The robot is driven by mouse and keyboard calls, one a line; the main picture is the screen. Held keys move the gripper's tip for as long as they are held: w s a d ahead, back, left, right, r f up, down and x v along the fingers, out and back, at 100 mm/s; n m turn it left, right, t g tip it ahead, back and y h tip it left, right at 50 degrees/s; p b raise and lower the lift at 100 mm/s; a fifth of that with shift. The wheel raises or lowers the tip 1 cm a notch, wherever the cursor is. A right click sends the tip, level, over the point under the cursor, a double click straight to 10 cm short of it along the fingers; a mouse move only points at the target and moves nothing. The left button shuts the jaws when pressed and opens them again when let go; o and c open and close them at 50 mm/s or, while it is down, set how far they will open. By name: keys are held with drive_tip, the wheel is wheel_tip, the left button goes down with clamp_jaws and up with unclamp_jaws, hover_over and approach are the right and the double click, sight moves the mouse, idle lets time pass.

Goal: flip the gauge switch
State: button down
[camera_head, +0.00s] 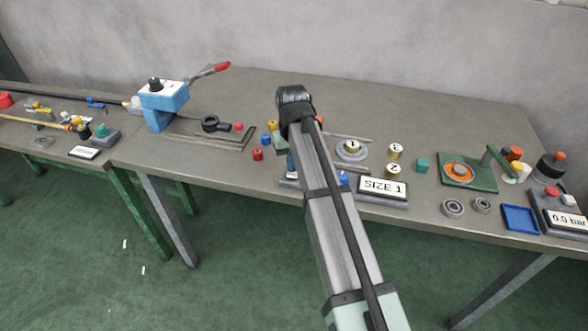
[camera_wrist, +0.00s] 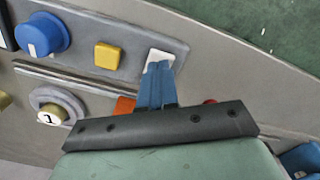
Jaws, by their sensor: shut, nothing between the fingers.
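A white rocker switch (camera_wrist: 161,55) sits at the end of a grey panel (camera_wrist: 130,30) in the wrist view. The same panel has a yellow square button (camera_wrist: 107,56) and a blue knob (camera_wrist: 42,35). My gripper (camera_wrist: 157,68) has its blue fingers shut together, with nothing held. The fingertips overlap the near edge of the white switch; I cannot tell whether they touch it. In the head view, my arm hides most of this panel, and part of my gripper (camera_head: 291,164) shows beside the arm. The blue knob (camera_head: 343,178) shows just right of the arm.
A "SIZE 1" sign (camera_head: 382,188) stands right of the arm. A box reading "0.0 bar" (camera_head: 560,212) stands at the far right.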

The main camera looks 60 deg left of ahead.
drive_tip(key=shift+f, duration=0.8)
idle(0.5)
drive_tip(key=shift+r, duration=3.5)
